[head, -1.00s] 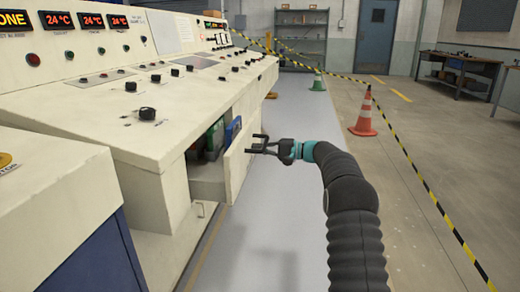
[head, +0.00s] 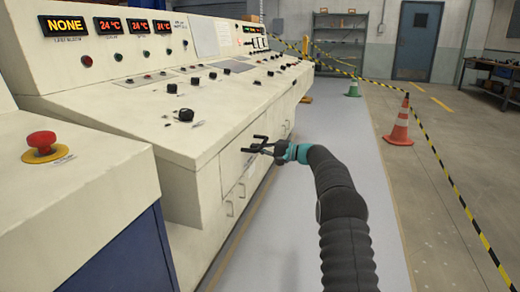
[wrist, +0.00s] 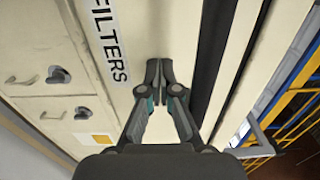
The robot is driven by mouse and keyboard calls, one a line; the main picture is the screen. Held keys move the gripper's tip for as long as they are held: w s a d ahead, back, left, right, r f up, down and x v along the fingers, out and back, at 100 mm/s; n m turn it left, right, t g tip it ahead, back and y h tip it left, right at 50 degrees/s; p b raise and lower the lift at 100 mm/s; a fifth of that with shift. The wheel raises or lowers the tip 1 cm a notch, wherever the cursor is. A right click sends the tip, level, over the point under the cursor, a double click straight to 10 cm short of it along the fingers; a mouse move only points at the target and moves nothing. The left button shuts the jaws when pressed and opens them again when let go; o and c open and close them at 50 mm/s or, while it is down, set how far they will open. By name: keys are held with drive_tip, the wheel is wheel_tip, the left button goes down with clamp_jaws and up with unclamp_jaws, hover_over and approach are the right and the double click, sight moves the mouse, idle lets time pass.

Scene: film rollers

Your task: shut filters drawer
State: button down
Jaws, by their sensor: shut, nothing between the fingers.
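The filters drawer (head: 237,165) is a cream front panel in the side of the long console. In the head view its front looks flush with the console side, and its inside is hidden. In the wrist view the drawer front (wrist: 185,30) carries a black-on-white FILTERS label (wrist: 106,38). My gripper (head: 256,145) is at the upper part of the drawer front, with nothing held. In the wrist view my gripper (wrist: 159,82) has its fingertips together against or just off the panel; I cannot tell which.
The console (head: 110,150) runs along the left, with a red emergency button (head: 41,140) on the near block. The grey floor strip (head: 300,240) beside it is clear.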

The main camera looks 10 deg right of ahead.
drive_tip(key=shift+a, duration=0.25)
drive_tip(key=shift+d, duration=0.1)
